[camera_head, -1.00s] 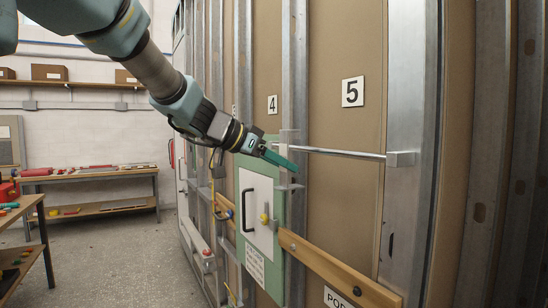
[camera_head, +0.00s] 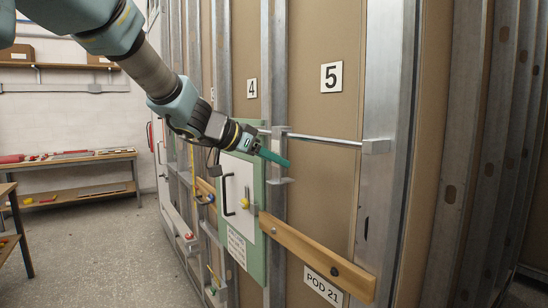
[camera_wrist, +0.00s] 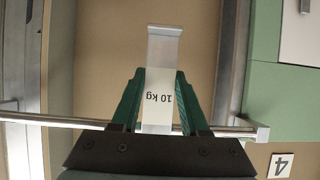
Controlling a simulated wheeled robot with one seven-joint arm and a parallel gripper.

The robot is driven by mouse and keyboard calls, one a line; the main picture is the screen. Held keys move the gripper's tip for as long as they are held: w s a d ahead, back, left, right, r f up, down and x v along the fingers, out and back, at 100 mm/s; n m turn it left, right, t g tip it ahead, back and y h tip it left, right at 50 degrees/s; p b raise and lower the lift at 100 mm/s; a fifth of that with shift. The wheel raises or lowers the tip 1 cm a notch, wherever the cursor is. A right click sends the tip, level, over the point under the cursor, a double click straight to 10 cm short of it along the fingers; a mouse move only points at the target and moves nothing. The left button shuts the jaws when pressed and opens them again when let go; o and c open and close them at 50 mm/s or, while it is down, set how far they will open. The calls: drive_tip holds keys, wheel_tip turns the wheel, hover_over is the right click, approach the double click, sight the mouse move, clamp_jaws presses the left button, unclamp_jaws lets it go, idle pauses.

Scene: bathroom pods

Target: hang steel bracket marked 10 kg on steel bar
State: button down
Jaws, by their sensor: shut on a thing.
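The steel bracket (camera_wrist: 162,55) is a pale plate printed "10 kg", upside down in the wrist view, with a bent lip at its far end. My gripper (camera_wrist: 160,78) has its green fingers shut on its two sides. The steel bar (camera_wrist: 70,121) crosses behind the fingers and runs between two mounts. In the head view my gripper (camera_head: 273,156) is at the bar's left part, and the bar (camera_head: 330,141) runs right to a block on a wide stud. Whether the bracket's upper end touches or hooks the bar is hidden.
A green-framed white panel (camera_head: 239,190) with a black handle is just below and left of my gripper. A wooden rail (camera_head: 315,255) crosses lower down. Metal studs (camera_head: 274,80) rise beside the bar. Open floor (camera_head: 115,245) is at left, with a bench (camera_head: 75,160) behind.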

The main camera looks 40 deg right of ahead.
idle(0.3)
drive_tip(key=shift+c, duration=1.7)
unclamp_jaws()
